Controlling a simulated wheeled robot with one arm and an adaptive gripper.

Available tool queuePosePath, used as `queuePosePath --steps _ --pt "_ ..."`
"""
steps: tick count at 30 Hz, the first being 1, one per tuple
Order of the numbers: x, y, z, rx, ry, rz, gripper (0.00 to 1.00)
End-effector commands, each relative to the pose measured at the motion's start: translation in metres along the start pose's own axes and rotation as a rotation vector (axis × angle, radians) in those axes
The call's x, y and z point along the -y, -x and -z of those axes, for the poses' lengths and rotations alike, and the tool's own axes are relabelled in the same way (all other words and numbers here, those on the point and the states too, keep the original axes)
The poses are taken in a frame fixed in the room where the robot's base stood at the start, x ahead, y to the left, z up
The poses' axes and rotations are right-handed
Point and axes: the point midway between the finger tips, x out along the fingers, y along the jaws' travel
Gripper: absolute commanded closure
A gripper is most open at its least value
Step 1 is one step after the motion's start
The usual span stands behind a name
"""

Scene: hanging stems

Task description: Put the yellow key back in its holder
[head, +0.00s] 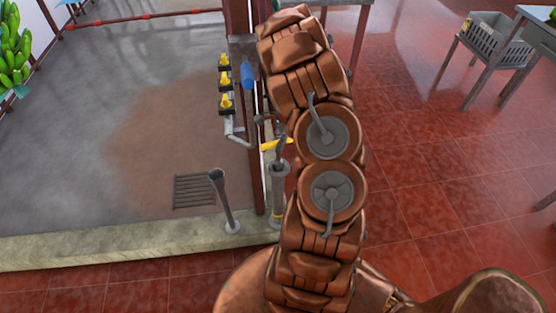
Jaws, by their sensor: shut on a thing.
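The yellow key (271,145) shows as a short yellow bar, lying nearly level just left of my arm. My gripper (279,146) is a small dark shape at the bar, partly hidden by my arm, and is shut on the key. A grey upright tube with a yellow band (278,185) stands just below the key in the picture and looks like its holder. I cannot tell whether any part of the key is inside it. A second grey tube (224,195), open at the top and leaning, stands to the left.
A brown post (257,185) rises close beside the key. Yellow-handled valves (225,80), a blue cylinder (247,75) and grey pipes (237,135) are near it. A drain grate (194,190) and pale curb (120,243) lie left. Red tiled floor at right is largely clear.

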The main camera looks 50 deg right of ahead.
Motion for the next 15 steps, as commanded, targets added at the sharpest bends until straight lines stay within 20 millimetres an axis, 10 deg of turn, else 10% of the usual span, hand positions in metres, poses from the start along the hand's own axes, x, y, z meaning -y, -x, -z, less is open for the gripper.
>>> queuePosePath --steps 15 --pt "0.0 0.015 -0.004 -0.001 0.001 0.001 1.0"
